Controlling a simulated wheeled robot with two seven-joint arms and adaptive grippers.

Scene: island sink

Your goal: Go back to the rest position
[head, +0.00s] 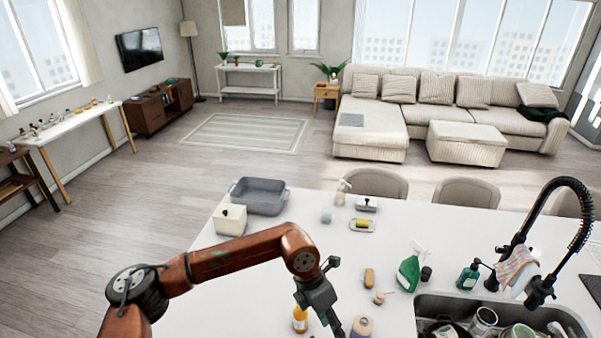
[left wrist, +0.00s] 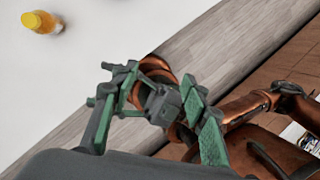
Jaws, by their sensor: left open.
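My left arm, copper-coloured, reaches in from the lower left of the head view over the white counter (head: 245,262). My left gripper (head: 322,312) points down near the counter's lower middle, with nothing seen in it. In the left wrist view its green-sided fingers (left wrist: 155,88) stand apart, open. An orange bottle with a yellow cap (head: 300,320) stands just left of the gripper; it also shows at the upper left of the left wrist view (left wrist: 42,22), clear of the fingers. Copper links of mine show beyond the fingers there.
A jar (head: 362,327) stands right of the gripper. A green spray bottle (head: 409,268), a soap bottle (head: 468,277) and a filled sink (head: 560,318) with a tall black faucet (head: 521,235) are at right. A grey basin (head: 259,197) and cream canister (head: 230,219) stand at back left.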

